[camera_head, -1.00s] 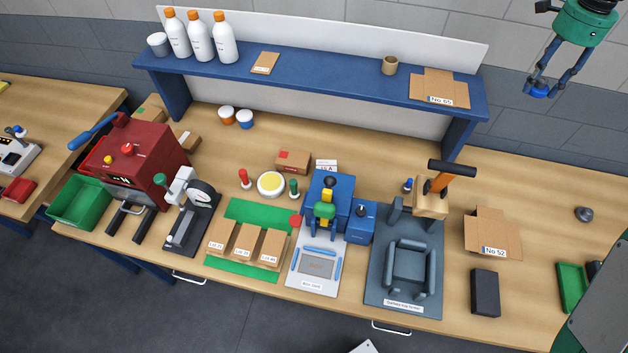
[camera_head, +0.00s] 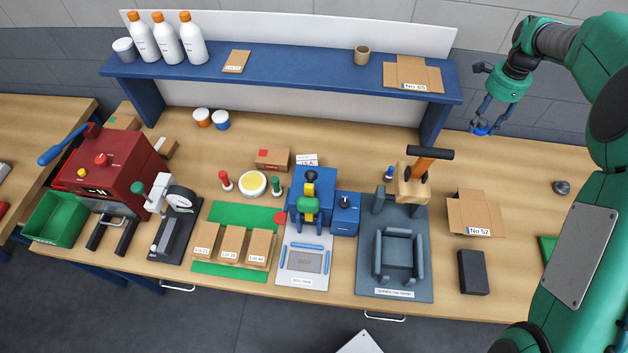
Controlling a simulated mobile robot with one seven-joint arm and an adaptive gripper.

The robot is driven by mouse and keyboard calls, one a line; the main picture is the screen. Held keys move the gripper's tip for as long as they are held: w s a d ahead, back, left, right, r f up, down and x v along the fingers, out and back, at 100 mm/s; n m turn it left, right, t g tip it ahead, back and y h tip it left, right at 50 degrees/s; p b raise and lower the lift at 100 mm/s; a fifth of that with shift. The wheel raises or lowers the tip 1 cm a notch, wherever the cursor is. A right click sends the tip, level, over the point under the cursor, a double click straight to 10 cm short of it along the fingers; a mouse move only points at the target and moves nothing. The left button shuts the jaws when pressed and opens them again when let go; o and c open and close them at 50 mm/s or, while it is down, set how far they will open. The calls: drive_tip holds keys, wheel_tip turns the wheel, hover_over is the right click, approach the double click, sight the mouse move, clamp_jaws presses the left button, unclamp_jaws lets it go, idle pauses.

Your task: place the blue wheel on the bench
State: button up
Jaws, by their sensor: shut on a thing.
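The blue wheel (camera_head: 480,131) is between the fingertips of my gripper (camera_head: 482,122), at the upper right of the head view. My gripper is shut on it, with the fingers pointing down. The wheel is small and partly covered by the fingertips. It appears over the right rear part of the wooden bench (camera_head: 520,190); its exact height above the surface is hard to tell.
An open cardboard box marked No 52 (camera_head: 474,206) and a black block (camera_head: 473,271) lie on the right side. A grey round knob (camera_head: 561,187) sits farther right. The blue shelf (camera_head: 300,80) spans the back.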

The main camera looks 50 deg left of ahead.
drive_tip(key=shift+f, duration=1.25)
drive_tip(key=shift+f, duration=0.1)
drive_tip(key=b, duration=0.2)
hover_over(453, 168)
wheel_tip(453, 168, down, 14)
drive_tip(key=shift+f, duration=1.95)
drive_tip(key=shift+f, duration=0.1)
drive_tip(key=o, duration=1.2)
